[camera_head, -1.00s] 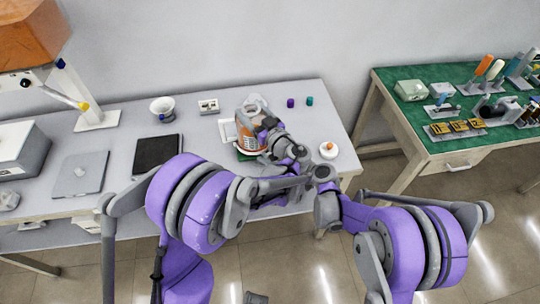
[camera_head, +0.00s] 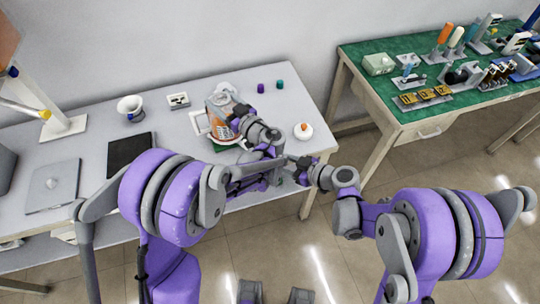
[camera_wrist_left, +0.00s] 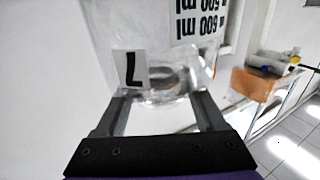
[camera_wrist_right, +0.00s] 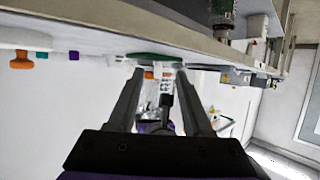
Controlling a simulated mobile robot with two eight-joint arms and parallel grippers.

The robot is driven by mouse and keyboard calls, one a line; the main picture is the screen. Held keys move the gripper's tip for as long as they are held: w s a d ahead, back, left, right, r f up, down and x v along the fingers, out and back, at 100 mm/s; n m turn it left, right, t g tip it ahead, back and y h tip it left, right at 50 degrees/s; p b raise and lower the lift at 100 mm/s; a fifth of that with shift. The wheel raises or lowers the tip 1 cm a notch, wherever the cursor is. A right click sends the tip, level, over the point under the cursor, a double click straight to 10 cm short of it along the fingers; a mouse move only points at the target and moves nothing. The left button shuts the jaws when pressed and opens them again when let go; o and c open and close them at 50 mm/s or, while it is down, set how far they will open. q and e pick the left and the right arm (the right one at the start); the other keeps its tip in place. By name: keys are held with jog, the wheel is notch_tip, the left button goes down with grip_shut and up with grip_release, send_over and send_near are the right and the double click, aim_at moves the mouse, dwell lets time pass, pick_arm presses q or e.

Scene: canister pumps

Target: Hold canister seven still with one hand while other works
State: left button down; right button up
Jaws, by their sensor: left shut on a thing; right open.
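Canister seven (camera_head: 220,115) stands on the grey table over a green mat (camera_head: 226,148), with orange in its lower part. In the left wrist view its clear wall (camera_wrist_left: 165,50) carries a "7" label and millilitre marks. My left gripper (camera_head: 241,113) is at the canister's right side; its fingers (camera_wrist_left: 163,95) are shut on the canister. My right gripper (camera_wrist_right: 161,72) is open and empty, apart from the canister, near the table's front edge. Arm links partly hide the mat and the canister's lower right side.
A white disc with an orange knob (camera_head: 303,131) lies right of the canister. Purple (camera_head: 261,88) and teal (camera_head: 280,85) caps lie behind. A black pad (camera_head: 130,153) and a white cup (camera_head: 131,108) are left. A green-topped bench (camera_head: 400,80) stands right, across a gap.

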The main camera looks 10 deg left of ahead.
jog(key=shift+d, duration=0.1)
jog(key=shift+w, duration=0.15)
jog(key=c, duration=0.4)
jog(key=w, duration=0.1)
jog(key=w+a+g, duration=0.1)
jog(key=w, duration=0.1)
jog(key=w+g, duration=0.1)
jog(key=w, duration=0.1)
jog(key=shift+a+h, duration=0.3)
grip_shut()
jog(key=w+g, duration=0.1)
jog(key=w+r+g+h, duration=0.1)
jog(key=w, duration=0.1)
jog(key=w+a+r+g, duration=0.1)
jog(key=w, duration=0.1)
jog(key=shift+w+r, duration=0.1)
jog(key=shift+w, duration=0.1)
notch_tip(320, 180, up, 7)
jog(key=w+d+g+h, duration=0.1)
jog(key=w+g+h, duration=0.1)
jog(key=g+h, duration=0.15)
jog(key=x, duration=1)
jog(key=shift+w, duration=0.15)
jog(key=shift+s+a, duration=0.3)
jog(key=shift+s, duration=0.25)
jog(key=shift+s+a, duration=0.25)
jog(key=shift+s, duration=0.3)
jog(key=shift+s+a, duration=0.3)
jog(key=shift+s, duration=0.15)
